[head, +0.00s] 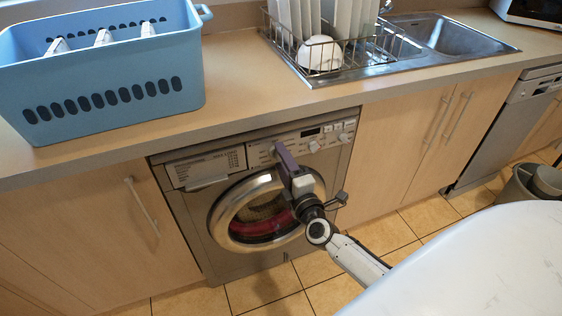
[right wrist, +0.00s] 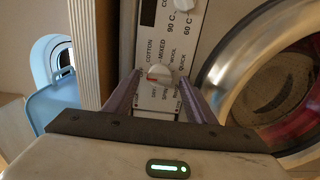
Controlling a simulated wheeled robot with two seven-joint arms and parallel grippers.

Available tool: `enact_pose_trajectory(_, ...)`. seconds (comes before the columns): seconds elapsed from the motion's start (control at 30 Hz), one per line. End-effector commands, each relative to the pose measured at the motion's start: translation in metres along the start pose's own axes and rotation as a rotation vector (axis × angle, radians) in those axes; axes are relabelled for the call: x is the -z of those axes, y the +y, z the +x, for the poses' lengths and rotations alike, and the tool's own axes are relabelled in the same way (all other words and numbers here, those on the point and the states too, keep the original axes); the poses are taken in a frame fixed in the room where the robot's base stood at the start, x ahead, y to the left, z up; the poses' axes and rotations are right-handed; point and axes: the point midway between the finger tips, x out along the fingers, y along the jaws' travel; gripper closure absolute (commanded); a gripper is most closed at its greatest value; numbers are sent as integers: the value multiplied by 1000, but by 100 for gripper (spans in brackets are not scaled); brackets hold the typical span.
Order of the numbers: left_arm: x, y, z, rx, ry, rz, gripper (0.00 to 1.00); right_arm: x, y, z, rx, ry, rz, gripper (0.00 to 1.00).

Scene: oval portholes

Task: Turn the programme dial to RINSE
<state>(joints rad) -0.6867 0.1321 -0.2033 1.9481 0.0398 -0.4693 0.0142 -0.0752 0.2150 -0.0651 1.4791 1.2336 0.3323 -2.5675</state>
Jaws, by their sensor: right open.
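The washing machine (head: 185,218) is under the counter, with its control panel along the top. In the right wrist view the programme dial (right wrist: 161,75) is a pale round knob with a red mark facing left in the picture. Labels such as COTTON, MIXED, WOOL, QUICK and SPIN ring it; I cannot make out RINSE. My right gripper (head: 281,150) is at the panel and hides the dial in the head view. In the wrist view its open purple fingers (right wrist: 160,88) stand on either side of the dial; I cannot tell whether they touch it. My left gripper is not in view.
The round door (head: 222,218) is just below the panel, close to my right gripper. Other knobs (head: 314,146) and a display sit right of it. The counter (head: 240,95) overhangs, with a blue basket (head: 110,105) and a dish rack (head: 330,68). A white surface (head: 490,265) fills the lower right.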

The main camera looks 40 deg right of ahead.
Motion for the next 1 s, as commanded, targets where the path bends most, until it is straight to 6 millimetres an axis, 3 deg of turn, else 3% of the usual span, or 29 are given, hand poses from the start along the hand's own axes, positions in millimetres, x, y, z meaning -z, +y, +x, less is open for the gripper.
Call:
enact_pose_trajectory(0.37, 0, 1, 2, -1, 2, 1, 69, 0, 0, 9, 1, 1, -1, 50)
enact_pose_trajectory(0.4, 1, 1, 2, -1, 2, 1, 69, 0, 0, 9, 1, 1, 0, 51)
enact_pose_trajectory(0.63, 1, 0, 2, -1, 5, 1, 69, 0, 0, 9, 1, 1, 0, 90)
enact_pose_trajectory(1.0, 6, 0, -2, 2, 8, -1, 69, 1, 1, 9, 2, 2, 58, 91)
